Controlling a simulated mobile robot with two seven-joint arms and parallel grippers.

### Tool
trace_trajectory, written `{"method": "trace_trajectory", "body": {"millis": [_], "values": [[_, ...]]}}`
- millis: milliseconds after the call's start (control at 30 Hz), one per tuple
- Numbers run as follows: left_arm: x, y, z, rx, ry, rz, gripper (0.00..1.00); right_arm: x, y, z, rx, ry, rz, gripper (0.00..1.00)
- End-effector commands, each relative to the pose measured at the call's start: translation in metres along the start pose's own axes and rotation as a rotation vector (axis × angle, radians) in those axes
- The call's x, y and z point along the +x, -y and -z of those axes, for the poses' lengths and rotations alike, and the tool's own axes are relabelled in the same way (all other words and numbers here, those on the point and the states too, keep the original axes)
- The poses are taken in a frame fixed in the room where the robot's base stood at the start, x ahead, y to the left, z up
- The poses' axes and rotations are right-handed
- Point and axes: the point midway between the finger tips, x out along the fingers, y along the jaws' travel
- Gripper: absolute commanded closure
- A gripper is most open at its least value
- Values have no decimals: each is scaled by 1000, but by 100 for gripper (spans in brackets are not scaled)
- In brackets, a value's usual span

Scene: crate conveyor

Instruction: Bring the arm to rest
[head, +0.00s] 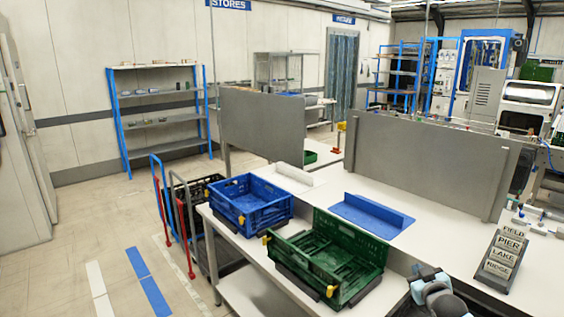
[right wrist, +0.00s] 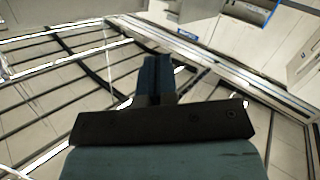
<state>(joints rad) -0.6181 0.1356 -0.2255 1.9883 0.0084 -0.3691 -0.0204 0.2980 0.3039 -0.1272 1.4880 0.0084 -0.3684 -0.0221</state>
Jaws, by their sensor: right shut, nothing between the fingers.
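My right gripper (right wrist: 158,72) is shut and empty in the right wrist view, its dark blue fingers pressed together above a black palm bar. Nothing touches the fingers there. In the head view, grey and dark parts of my right arm show at the bottom edge, right of the green crate (head: 290,243). The crate looks empty and stands at the white table's near edge. My left gripper is not in either view.
A blue crate (head: 218,210) stands behind the green one. A blue angled plate (head: 368,215) lies on the white table (head: 440,222). A stand of word labels (head: 499,258) is at right. Grey panels (head: 430,165) rise behind.

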Motion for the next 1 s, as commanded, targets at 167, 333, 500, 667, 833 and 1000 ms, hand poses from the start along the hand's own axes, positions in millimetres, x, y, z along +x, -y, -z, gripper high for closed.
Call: {"method": "trace_trajectory", "body": {"millis": [167,333,500,667,833,1000], "values": [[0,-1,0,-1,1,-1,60,-71,80,-75,31,82,103,100],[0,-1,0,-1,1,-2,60,-163,151,-134,84,168,199,100],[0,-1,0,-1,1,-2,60,-263,207,-170,151,255,278,100],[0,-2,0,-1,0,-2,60,-337,237,-182,208,319,323,100],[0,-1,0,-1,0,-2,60,-375,250,-184,240,353,342,100],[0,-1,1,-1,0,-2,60,-381,252,-184,245,358,345,100]]}}
